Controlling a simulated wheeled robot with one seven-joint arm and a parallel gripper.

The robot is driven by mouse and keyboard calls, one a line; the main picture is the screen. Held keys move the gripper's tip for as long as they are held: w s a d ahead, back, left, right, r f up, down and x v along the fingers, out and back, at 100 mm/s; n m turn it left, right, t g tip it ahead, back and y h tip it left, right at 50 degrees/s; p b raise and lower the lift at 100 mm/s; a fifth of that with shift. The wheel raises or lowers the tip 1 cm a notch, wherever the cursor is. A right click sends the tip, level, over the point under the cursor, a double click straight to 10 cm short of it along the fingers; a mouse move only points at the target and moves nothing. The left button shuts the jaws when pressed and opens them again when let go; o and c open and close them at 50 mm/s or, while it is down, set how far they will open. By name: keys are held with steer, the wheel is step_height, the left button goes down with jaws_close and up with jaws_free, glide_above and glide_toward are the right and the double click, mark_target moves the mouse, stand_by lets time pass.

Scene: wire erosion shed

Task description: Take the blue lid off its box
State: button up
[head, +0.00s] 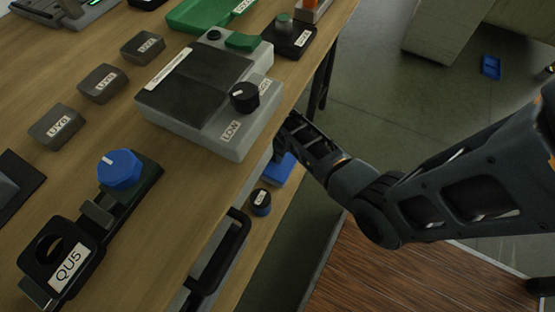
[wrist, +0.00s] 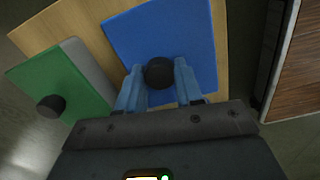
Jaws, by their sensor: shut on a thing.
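The blue lid (wrist: 195,30) is a flat blue square with a round black knob (wrist: 159,73) in the wrist view. My gripper (wrist: 158,82) has a finger on each side of this knob and is shut on it. No box wall shows under the blue lid, so I cannot tell whether it rests on its box or is held above it. In the head view a part of blue (head: 279,170) shows below the bench edge, beside the end of my arm. My fingers are hidden there.
A green lid (wrist: 62,88) with a black knob sits on a grey box at left in the wrist view. The wooden bench top (head: 95,185) holds a grey control box (head: 208,95) near its edge. A black handle (head: 216,262) and a small labelled knob (head: 261,202) are below the edge.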

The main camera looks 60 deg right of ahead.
steer(key=c, duration=0.5)
steer(key=shift+r, duration=0.1)
